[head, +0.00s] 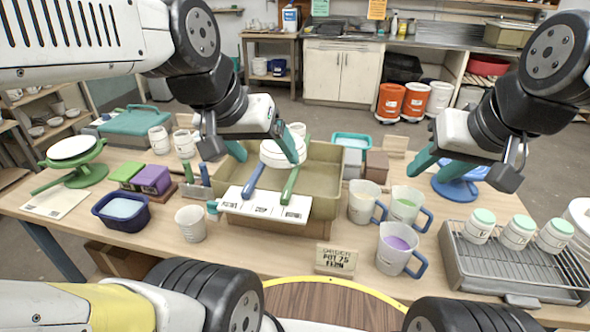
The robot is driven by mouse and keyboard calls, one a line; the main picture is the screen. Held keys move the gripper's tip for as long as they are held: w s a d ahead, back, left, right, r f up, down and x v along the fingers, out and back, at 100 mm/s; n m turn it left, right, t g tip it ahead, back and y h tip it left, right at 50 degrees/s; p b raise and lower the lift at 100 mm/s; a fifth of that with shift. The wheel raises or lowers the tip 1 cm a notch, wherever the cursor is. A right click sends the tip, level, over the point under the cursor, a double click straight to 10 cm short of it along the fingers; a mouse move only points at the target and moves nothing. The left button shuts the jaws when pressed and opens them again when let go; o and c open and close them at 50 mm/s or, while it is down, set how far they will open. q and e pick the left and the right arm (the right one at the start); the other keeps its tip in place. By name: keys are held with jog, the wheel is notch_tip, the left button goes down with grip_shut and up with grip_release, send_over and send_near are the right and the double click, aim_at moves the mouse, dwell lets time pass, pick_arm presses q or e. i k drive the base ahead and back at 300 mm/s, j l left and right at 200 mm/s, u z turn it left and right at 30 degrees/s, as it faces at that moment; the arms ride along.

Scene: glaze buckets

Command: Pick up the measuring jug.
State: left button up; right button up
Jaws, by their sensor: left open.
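Three measuring jugs with blue handles stand upright on the table right of centre. One jug holds pale cream liquid (363,207), one holds green liquid (400,214), and the nearest holds purple liquid (391,262). My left gripper (264,150) has its teal fingers apart above the olive basin, near a white round lidded pot (279,153); I cannot tell whether it touches the pot. My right gripper (440,166) is above and behind the green jug, fingers apart and empty, clear of all the jugs.
The olive basin (325,160) bears a white board (262,207) with blue and green tools across its front. A sign (336,261) stands before it. A metal rack (500,265) with mint-topped jars is at right. A blue tub (121,210) and white cup (191,223) are at left.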

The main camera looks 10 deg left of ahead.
aim_at(397, 242)
jog(key=z, duration=2.35)
jog(key=k+j+z, duration=0.3)
jog(key=k, duration=0.25)
jog(key=k+z, duration=0.25)
jog(key=k, duration=0.3)
